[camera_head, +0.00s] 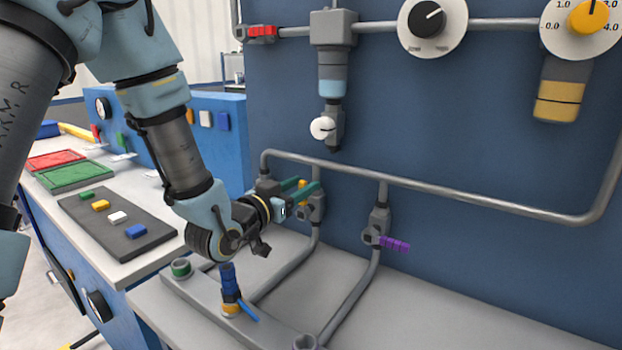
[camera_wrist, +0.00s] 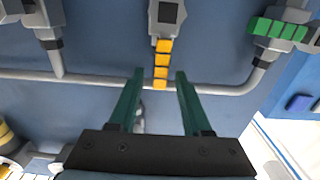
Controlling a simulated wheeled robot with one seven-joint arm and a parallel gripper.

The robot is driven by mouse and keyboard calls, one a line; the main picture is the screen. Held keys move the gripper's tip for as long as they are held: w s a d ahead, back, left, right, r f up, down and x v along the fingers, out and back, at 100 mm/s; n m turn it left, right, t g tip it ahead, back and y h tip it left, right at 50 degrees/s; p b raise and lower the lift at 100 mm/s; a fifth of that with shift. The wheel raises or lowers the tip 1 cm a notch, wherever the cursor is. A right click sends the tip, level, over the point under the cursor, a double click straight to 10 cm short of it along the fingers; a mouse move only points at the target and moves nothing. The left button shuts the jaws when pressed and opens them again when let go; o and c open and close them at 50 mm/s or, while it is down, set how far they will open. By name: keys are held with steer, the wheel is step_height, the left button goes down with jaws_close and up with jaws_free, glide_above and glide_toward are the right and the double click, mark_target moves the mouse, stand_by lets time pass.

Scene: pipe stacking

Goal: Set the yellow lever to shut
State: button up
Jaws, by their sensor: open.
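The yellow lever (camera_head: 303,183) is a short segmented handle on a grey valve (camera_head: 311,208) on the lower pipe of the blue panel. In the head view the lever stands up from the valve and is partly hidden by my fingers. My gripper (camera_head: 307,185) is at the lever, with its green fingers open. In the wrist view the yellow lever (camera_wrist: 162,64) runs from its valve (camera_wrist: 166,18) down into the gap between my gripper's fingertips (camera_wrist: 160,72). A gap shows on both sides, and the fingers do not appear to touch it.
A purple lever (camera_head: 394,244) sits on the valve to the right. A green lever (camera_wrist: 278,29) shows in the wrist view. The curved pipe (camera_head: 450,196) runs close above the valves. A blue upright piece (camera_head: 229,280) stands on the grey bench below my arm.

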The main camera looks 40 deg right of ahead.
steer(key=shift+p+x, duration=0.45)
steer(key=shift+x, duration=1.45)
jaws_close()
